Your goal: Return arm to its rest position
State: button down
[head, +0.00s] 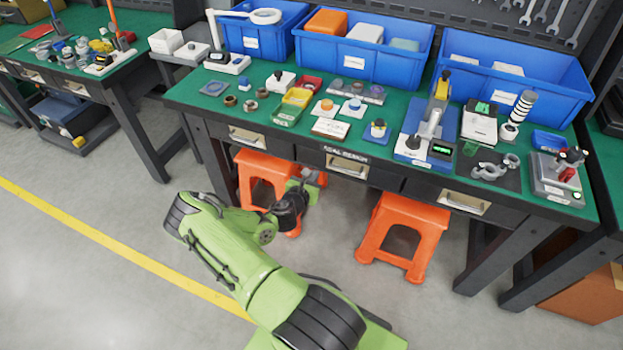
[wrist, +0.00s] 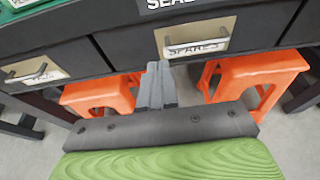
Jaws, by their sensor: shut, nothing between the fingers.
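My green arm reaches out from the bottom of the head view, bent, with its end in front of the workbench. My gripper (head: 303,187) is below the bench top level in the picture, in front of the left orange stool. In the wrist view the fingers of my gripper (wrist: 157,68) are together and empty, pointing at the bench's drawer front. The green workbench (head: 185,92) with its drawers stands beyond the gripper. A gap seems to lie between fingertips and drawer, though its size is hard to tell.
Two orange stools stand under the bench, the left one (head: 254,168) behind my gripper and the right one (head: 402,222) to its right. Blue bins (head: 365,62) and several small parts are on the bench top. Grey floor (head: 120,215) is clear at left.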

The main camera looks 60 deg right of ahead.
jog(key=shift+s+a+r, duration=0.15)
jog(key=shift+a+r, duration=0.05)
jog(key=shift+a, duration=0.5)
jog(key=w+a+r+m+y+p, duration=0.2)
jog(key=a+r+m+y, duration=0.2)
jog(key=a+r+m, duration=0.6)
jog(key=w+a+r+m+y+p, duration=0.25)
jog(key=a+r+m+y, duration=0.25)
jog(key=a+r+m, duration=0.5)
jog(key=s+a+r+t+y+p, duration=0.1)
jog(key=s+a+r+y, duration=0.1)
jog(key=s+a+r, duration=0.5)
jog(key=s+a+r+t+y+p, duration=0.1)
jog(key=s+a+r+t+y, duration=0.1)
jog(key=s+a+r, duration=0.5)
jog(key=a+r+y, duration=0.1)
jog(key=a+r, duration=0.3)
jog(key=a, duration=0.2)
jog(key=shift+s+a, duration=0.15)
jog(key=shift+a, duration=0.25)
